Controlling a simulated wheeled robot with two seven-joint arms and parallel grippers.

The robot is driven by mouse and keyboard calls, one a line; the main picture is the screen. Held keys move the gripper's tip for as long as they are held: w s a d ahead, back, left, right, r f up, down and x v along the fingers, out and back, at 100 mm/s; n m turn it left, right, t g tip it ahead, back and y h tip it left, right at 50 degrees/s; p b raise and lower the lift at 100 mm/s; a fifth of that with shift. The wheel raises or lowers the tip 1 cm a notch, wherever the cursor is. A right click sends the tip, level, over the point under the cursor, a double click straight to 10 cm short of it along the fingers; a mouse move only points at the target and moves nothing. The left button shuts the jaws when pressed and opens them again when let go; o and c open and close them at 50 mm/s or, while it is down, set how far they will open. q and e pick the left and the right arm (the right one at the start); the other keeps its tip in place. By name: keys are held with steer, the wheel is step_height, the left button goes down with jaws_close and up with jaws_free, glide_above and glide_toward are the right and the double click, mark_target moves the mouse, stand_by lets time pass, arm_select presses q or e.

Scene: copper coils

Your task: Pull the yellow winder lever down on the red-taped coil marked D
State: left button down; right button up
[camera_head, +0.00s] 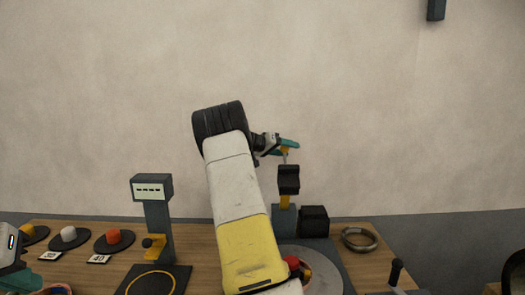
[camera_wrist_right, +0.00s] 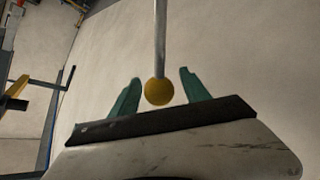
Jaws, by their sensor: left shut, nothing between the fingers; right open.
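A thin metal rod with a round yellow knob (camera_wrist_right: 159,92) shows in the right wrist view, between the two teal fingers of my open right gripper (camera_wrist_right: 155,95). In the head view my right gripper (camera_head: 287,146) is at the top of this rod, above a dark-headed post (camera_head: 288,181) with a yellow part. A red piece (camera_head: 293,264) sits on a grey round plate (camera_head: 322,270), partly hidden by my right arm. No letter D is readable. My left gripper (camera_head: 22,280) is at the lower left edge, shut and empty, only partly in view.
Red (camera_head: 113,237), white (camera_head: 68,234) and yellow pieces on dark discs stand at the table's left, with small tags. A dark stand with a display (camera_head: 152,188) stands right of them. A metal ring (camera_head: 360,239) and a black-handled crank (camera_head: 396,272) lie to the right.

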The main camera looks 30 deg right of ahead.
steer(key=shift+d+f, duration=0.15)
steer(key=shift+d, duration=0.4)
steer(key=shift+c, duration=0.2)
jaws_close()
stand_by(0.9)
